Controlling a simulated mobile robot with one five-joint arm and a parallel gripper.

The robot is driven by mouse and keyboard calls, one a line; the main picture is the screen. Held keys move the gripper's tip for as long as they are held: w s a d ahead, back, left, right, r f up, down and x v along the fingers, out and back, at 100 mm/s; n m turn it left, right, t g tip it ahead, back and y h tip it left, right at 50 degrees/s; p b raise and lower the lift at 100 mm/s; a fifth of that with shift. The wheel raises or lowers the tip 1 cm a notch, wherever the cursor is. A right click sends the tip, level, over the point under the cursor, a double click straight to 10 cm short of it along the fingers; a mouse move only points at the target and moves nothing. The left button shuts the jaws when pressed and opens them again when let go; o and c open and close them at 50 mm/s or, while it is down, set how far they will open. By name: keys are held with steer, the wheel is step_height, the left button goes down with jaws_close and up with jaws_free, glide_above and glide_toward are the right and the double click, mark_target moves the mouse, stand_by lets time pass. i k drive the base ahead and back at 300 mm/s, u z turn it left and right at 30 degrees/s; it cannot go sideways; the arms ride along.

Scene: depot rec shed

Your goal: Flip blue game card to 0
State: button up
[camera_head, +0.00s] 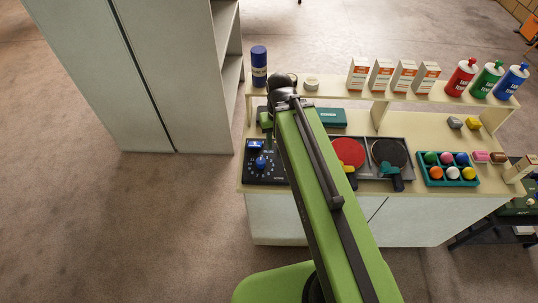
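A black score panel (275,177) lies on the left end of the counter. A blue card (255,145) shows at its upper edge; the number on it is too small to read. A round blue piece (261,162) sits just below the card, with small pale marks around it. My green arm reaches over the counter from the lower right and covers the panel's right side. My gripper (267,124) is by the panel's far edge, just beyond the card, mostly hidden by my arm. I cannot make out its fingers or whether it touches the card.
A raised shelf (340,93) behind holds a blue can (259,66), tape (311,84), several boxes and three bottles. Paddles in a grey tray (369,186) and a teal tray of balls (425,182) stand right. A tall grey cabinet (150,70) stands left.

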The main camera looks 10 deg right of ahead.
mark_target(251, 143)
steer(key=z, duration=0.45)
steer(key=k, duration=1.1)
steer(key=u, duration=0.45)
